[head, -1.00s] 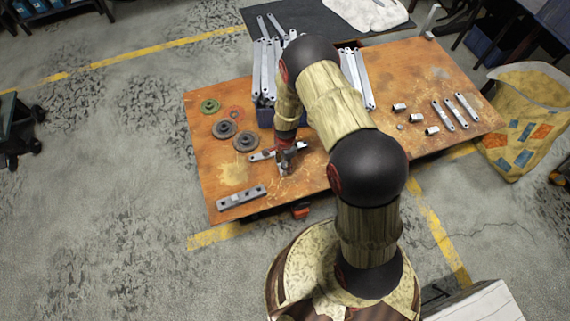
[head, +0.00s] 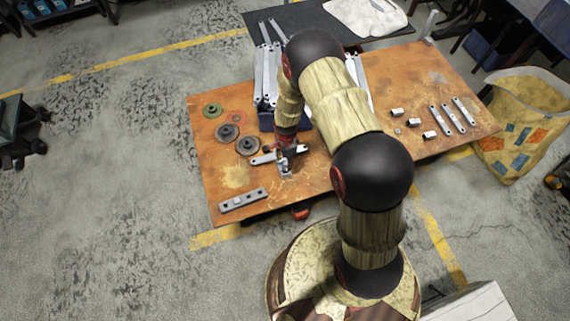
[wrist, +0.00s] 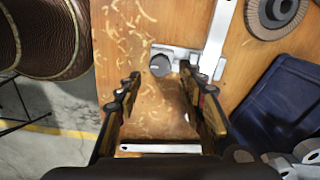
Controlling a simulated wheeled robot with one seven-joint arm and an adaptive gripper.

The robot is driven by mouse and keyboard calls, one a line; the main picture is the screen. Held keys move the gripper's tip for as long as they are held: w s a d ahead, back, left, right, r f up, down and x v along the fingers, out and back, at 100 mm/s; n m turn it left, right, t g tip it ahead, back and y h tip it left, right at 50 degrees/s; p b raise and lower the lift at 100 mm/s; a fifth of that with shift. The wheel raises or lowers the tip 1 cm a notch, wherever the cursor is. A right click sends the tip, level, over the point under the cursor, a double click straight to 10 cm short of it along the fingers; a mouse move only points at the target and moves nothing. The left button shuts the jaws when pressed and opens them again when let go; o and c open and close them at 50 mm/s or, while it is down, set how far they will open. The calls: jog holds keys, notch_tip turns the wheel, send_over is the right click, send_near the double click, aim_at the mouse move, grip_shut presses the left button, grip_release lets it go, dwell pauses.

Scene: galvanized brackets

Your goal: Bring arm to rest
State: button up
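My gripper (head: 288,166) is low over the near-left part of the orange-brown worktable (head: 320,178). In the wrist view its two fingers (wrist: 160,92) stand apart with nothing held between them. A galvanized bracket (wrist: 217,40) and a plate with a round grey knob (wrist: 160,65) lie on the table just beyond the fingertips. A pale metal strip (wrist: 160,148) shows between the finger bases. In the head view, a light metal piece (head: 262,159) shows beside the gripper. My arm hides part of the table's middle.
A flat bar with holes (head: 243,200) lies at the near-left edge. A dark blue bin (wrist: 275,105) with long brackets stands behind the gripper. Several short pieces and bars (head: 447,119) lie right.

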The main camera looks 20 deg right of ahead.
dwell(0.3)
jog(key=shift+s+n, duration=0.45)
jog(key=shift+n, duration=0.55)
jog(key=s+r+n+g, duration=0.3)
jog(key=s+r+n, duration=0.15)
jog(key=s, duration=0.35)
jog(key=s+r+n+t, duration=0.3)
jog(key=s+r, duration=0.1)
jog(key=r, duration=1.2)
jog(key=s+r+n+t, duration=0.2)
jog(key=s+r+n, duration=0.1)
jog(key=r, duration=1.4)
jog(key=s+r+n+t, duration=0.3)
jog(key=s+r, duration=0.3)
jog(key=r, duration=1.1)
jog(key=shift+n+t, duration=0.3)
jog(key=shift+n, duration=0.05)
jog(key=shift+c, duration=1.1)
